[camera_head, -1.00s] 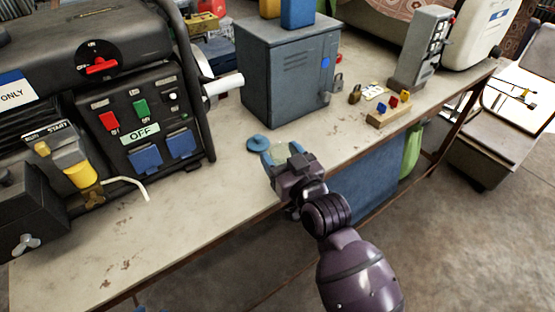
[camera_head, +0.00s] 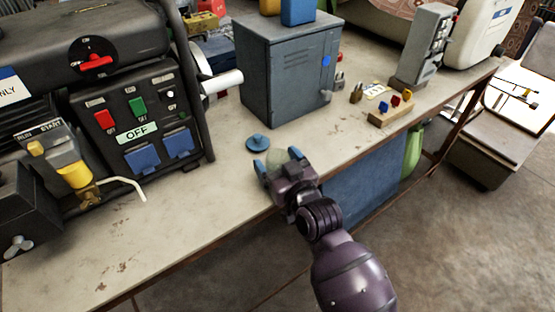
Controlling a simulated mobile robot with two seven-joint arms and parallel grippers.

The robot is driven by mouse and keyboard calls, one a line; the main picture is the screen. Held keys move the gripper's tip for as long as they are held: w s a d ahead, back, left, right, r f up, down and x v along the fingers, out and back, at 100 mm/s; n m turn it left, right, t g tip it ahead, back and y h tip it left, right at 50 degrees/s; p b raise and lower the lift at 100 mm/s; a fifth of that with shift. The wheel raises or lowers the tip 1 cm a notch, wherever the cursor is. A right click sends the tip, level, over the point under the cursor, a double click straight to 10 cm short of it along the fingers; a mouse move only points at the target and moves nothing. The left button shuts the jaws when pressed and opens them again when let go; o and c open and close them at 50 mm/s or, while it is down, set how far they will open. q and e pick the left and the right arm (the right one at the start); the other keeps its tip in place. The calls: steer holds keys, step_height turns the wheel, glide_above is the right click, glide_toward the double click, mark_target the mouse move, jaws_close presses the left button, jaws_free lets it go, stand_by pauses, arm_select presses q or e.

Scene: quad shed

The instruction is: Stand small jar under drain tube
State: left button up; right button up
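The small jar (camera_head: 277,158) looks like a pale, clear vessel standing on the bench near its front edge, partly hidden by my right gripper. My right gripper (camera_head: 277,162) has blue fingertips on either side of the jar. I cannot tell whether they touch it or are shut on it. A round blue lid with a knob (camera_head: 258,143) lies on the bench just behind the gripper. The white drain tube (camera_head: 128,184) curves out and down from the brass valve (camera_head: 88,195) at the black generator's lower left. Bare bench lies under its end. My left gripper is not in view.
The black generator (camera_head: 120,80) fills the left of the bench (camera_head: 190,215). A grey metal cabinet (camera_head: 285,75) stands behind the jar, with padlocks (camera_head: 356,93) and a wooden block with coloured pieces (camera_head: 390,108) to the right. The front bench between tube and jar is clear.

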steer(key=shift+o, duration=0.4)
steer(key=shift+f, duration=0.1)
steer(key=p+v, duration=0.1)
steer(key=v, duration=0.9)
steer(key=shift+s+d, duration=0.15)
steer(key=shift+s, duration=0.25)
